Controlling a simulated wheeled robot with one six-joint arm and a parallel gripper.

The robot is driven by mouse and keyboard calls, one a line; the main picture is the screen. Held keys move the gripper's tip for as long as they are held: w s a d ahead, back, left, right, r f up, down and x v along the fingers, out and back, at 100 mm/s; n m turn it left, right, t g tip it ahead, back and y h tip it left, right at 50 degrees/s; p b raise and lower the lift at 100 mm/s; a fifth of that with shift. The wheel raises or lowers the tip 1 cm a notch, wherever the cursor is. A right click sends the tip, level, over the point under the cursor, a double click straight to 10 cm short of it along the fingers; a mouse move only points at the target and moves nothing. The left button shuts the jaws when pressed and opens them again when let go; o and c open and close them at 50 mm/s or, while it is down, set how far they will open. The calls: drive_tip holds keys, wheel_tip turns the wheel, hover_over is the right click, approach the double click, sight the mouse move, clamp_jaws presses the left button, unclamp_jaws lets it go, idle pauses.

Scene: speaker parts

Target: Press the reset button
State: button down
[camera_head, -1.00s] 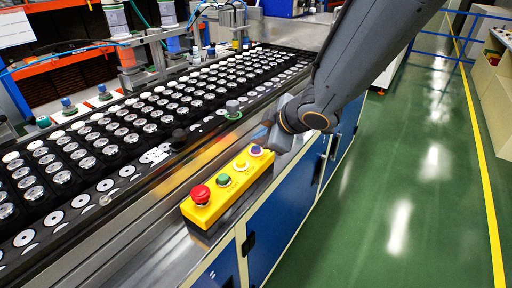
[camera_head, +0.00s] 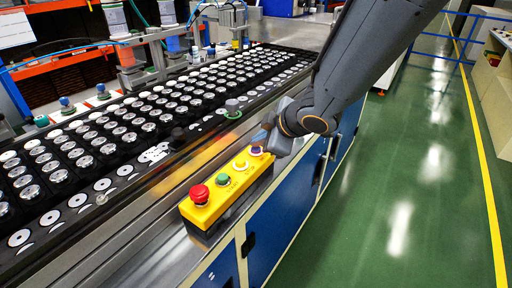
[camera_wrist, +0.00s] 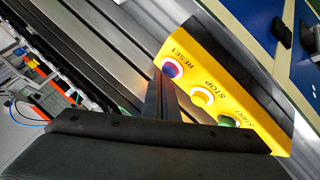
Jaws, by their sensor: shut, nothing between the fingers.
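The yellow control box (camera_head: 228,188) sits on the metal edge of the line. Its reset button (camera_head: 257,150) is purple-blue and is at the far end of the box. In the wrist view the reset button (camera_wrist: 172,68) has a pale ring and lies beside the printed word RESET. My gripper (camera_head: 265,134) is shut and empty, close to the reset button. In the wrist view my gripper's tip (camera_wrist: 158,76) appears just left of the button; I cannot tell whether they touch.
A yellow button (camera_head: 241,164), a green button (camera_head: 223,180) and a red mushroom button (camera_head: 200,194) share the box. A black tray (camera_head: 140,152) with many round speaker parts lies to the left. Blue cabinets (camera_head: 285,200) stand below. The green floor (camera_head: 400,180) is clear.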

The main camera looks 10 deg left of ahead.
sight(259, 150)
idle(0.3)
drive_tip(key=shift+r+p, duration=0.65)
drive_tip(key=shift+p, duration=0.2)
wheel_tip(259, 150, up, 6)
drive_tip(key=p, duration=0.7)
idle(0.4)
